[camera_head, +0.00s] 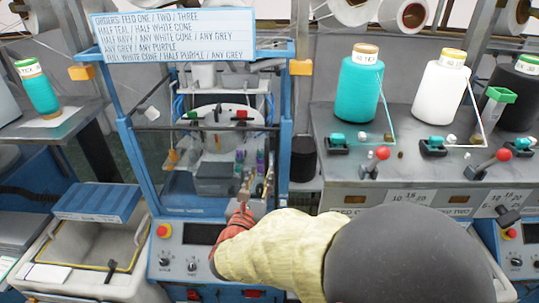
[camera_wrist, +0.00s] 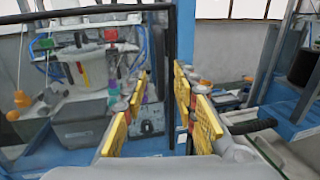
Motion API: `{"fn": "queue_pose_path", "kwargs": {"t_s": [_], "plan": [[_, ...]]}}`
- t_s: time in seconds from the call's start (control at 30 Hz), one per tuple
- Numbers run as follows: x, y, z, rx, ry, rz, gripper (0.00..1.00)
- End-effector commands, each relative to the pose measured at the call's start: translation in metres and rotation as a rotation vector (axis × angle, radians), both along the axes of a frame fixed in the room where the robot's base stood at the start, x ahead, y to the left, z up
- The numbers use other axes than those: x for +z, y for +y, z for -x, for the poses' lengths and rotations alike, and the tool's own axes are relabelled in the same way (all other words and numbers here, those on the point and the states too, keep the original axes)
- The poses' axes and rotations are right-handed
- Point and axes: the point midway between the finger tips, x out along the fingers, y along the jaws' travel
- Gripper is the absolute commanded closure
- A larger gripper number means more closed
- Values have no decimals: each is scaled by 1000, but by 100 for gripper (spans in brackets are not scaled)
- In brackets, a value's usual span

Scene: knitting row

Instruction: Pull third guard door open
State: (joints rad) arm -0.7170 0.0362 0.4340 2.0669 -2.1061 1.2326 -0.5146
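The guard door is a clear panel in a dark frame on the blue knitting machine (camera_head: 130,150). In the wrist view the door's dark upright edge (camera_wrist: 172,60) runs down between my fingers, close beside a blue post (camera_wrist: 187,30). My gripper (camera_wrist: 161,95) is open, with yellow-padded fingers apart on either side of that edge. I cannot tell whether either finger touches it. In the head view my gripper (camera_head: 252,195) is at the lower right of the door opening, partly hidden by my arm. I cannot tell whether the door is slightly ajar.
An order sign (camera_head: 175,35) hangs over the machine. A control panel (camera_head: 190,262) with a red button lies below the door. A bin with a blue lid (camera_head: 97,203) stands left. A bench with teal (camera_head: 358,85) and white cones (camera_head: 440,90) and red-knobbed levers is at right.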

Motion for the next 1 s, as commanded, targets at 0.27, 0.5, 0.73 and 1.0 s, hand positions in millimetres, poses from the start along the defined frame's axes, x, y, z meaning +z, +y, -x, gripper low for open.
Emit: {"fn": "queue_pose_path", "kwargs": {"t_s": [0.27,0.5,0.73,1.0], "plan": [[1,-10,-38,-4,0,-2,72],[1,-16,-66,-3,0,-1,72],[0,-17,-73,0,1,-1,72],[0,-17,-73,-1,1,-1,78]]}}
